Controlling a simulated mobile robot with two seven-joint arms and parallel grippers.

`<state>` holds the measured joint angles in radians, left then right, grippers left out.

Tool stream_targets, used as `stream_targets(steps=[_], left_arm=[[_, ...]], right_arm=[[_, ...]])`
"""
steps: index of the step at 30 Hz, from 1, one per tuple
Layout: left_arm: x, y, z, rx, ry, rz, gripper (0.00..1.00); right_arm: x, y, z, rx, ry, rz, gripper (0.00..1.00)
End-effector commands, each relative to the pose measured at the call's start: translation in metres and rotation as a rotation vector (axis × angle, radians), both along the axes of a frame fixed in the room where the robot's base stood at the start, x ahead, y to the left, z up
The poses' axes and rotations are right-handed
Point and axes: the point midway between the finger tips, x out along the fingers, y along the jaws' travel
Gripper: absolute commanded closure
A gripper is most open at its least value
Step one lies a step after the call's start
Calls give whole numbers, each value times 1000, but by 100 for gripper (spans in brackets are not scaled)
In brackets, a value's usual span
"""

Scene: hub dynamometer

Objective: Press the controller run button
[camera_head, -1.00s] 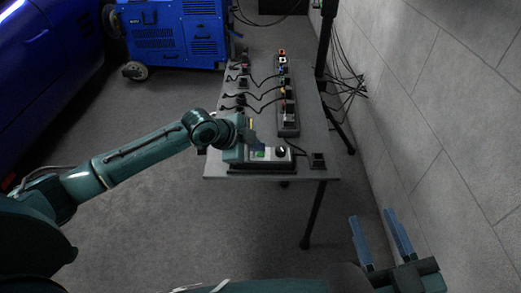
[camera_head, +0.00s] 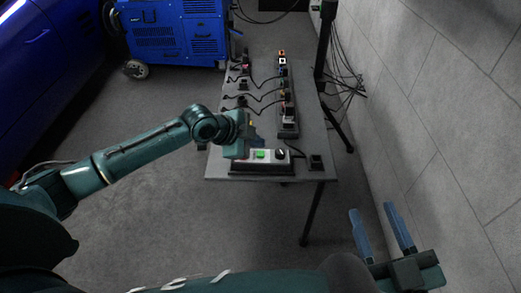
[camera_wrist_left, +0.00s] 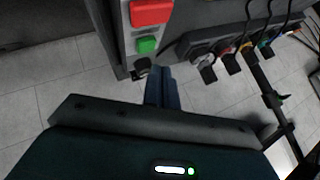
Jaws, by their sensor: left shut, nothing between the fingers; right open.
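The controller (camera_head: 240,168) is a flat box with a light face at the near edge of the table. Its green button (camera_head: 260,154) looks bright, and a black knob (camera_head: 280,154) sits to the right of it. The left wrist view shows a large red button (camera_wrist_left: 151,12), the green button (camera_wrist_left: 147,45) and the dark knob (camera_wrist_left: 142,68) in a row. My left gripper (camera_head: 259,141) is shut and empty over the controller; its fingertips (camera_wrist_left: 161,70) appear beside the knob. I cannot tell whether they touch the box. My right gripper (camera_head: 372,209) is open and empty, away from the table.
The grey table (camera_head: 220,130) also carries a power strip (camera_head: 288,128) with several plugs and cables. A small black block (camera_head: 316,162) sits at its near right corner. A blue machine (camera_head: 175,35) stands behind, a blue car (camera_head: 45,60) at left, and a tiled wall at right.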

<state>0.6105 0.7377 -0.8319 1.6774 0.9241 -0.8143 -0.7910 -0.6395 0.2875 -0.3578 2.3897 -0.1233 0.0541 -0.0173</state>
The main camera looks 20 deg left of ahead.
Motion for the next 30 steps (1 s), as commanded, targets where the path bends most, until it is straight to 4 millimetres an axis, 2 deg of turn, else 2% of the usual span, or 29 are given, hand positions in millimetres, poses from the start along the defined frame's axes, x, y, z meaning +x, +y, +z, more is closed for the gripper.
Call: stream_targets(steps=[1, 12, 30], left_arm=[[0, 0, 10, 0, 0, 0, 100], [0, 0, 42, 0, 0, 0, 100], [0, 0, 41, 0, 0, 0, 100]], right_arm=[[0, 0, 11, 0, 1, 0, 58], [0, 0, 45, -2, 1, 1, 58], [0, 0, 44, -2, 2, 0, 58]])
